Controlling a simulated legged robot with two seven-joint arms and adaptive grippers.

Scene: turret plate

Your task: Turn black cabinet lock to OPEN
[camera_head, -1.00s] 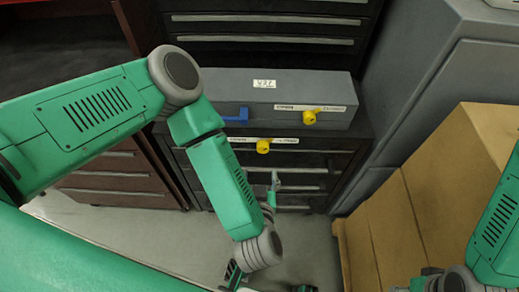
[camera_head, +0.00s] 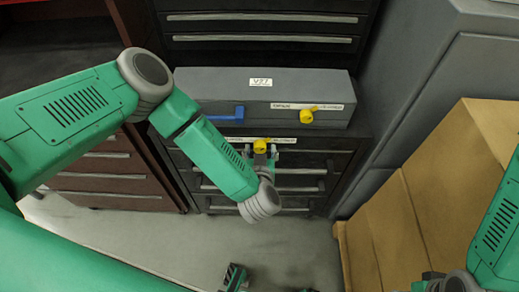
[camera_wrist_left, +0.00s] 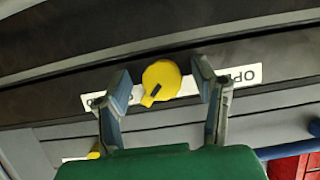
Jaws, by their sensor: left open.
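The black cabinet's lock is a yellow knob (camera_head: 261,146) on a white label strip at the cabinet's top front edge. In the left wrist view the knob (camera_wrist_left: 160,80) has a dark slot mark pointing to the lower left. The word OPEN (camera_wrist_left: 240,76) shows partly at the right end of its label. My left gripper (camera_head: 268,157) is open, with its fingers on either side of the knob. In the left wrist view the left gripper (camera_wrist_left: 162,90) shows gaps between both fingers and the knob.
A grey box (camera_head: 200,88) on the black cabinet (camera_head: 325,160) has another yellow knob (camera_head: 307,116) and a blue handle (camera_head: 228,115). Cardboard boxes (camera_head: 425,210) stand at the right. A grey cabinet (camera_head: 440,90) stands behind them. Floor (camera_head: 300,255) is clear in front.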

